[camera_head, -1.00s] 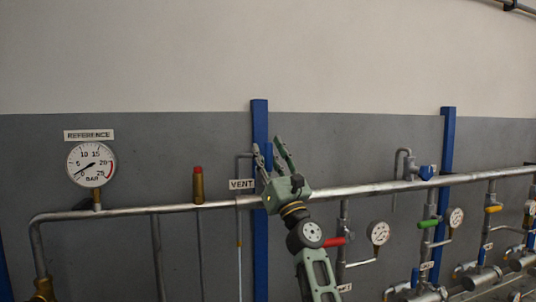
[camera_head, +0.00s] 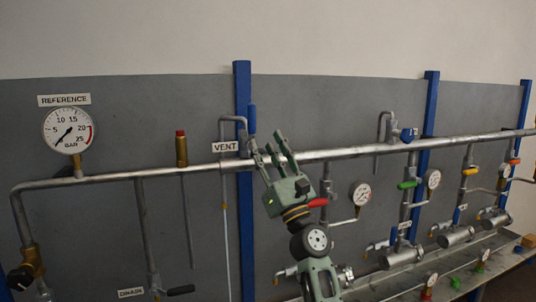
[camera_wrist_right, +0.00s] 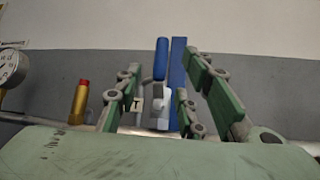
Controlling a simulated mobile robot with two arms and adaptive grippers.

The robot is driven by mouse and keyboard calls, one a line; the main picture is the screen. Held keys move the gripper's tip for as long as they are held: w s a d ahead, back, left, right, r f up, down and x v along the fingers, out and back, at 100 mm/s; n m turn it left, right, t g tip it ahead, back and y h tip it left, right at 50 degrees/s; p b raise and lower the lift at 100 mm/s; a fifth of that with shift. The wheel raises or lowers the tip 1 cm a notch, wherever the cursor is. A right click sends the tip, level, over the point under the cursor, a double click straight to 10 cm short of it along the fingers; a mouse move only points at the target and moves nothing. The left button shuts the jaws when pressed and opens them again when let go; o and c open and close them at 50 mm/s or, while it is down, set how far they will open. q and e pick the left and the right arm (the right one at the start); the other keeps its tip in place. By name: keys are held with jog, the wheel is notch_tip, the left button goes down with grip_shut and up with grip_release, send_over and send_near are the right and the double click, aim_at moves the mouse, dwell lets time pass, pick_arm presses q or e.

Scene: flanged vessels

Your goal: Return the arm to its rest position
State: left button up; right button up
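My right gripper (camera_head: 272,150) is raised in front of the horizontal pipe in the head view, its fingers pointing up. Its fingers are apart with nothing between them; the right wrist view shows the same open gripper (camera_wrist_right: 172,90). Behind it is the vent valve with a blue handle (camera_head: 252,118), next to the VENT label (camera_head: 225,147). In the right wrist view the blue handle (camera_wrist_right: 161,58) stands upright, seen between the fingers. I cannot tell the exact gap between fingers and valve. My left gripper is not in view.
A reference gauge (camera_head: 68,131) and a red-capped brass fitting (camera_head: 181,149) stand on the pipe (camera_head: 120,176) at left. Several gauges and coloured-handled valves, such as the green handle (camera_head: 410,184), line the right. A bench (camera_head: 500,245) with flanged vessels is at lower right. The upper wall is clear.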

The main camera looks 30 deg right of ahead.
jog(key=shift+s+f, duration=0.4)
jog(key=shift+s, duration=0.05)
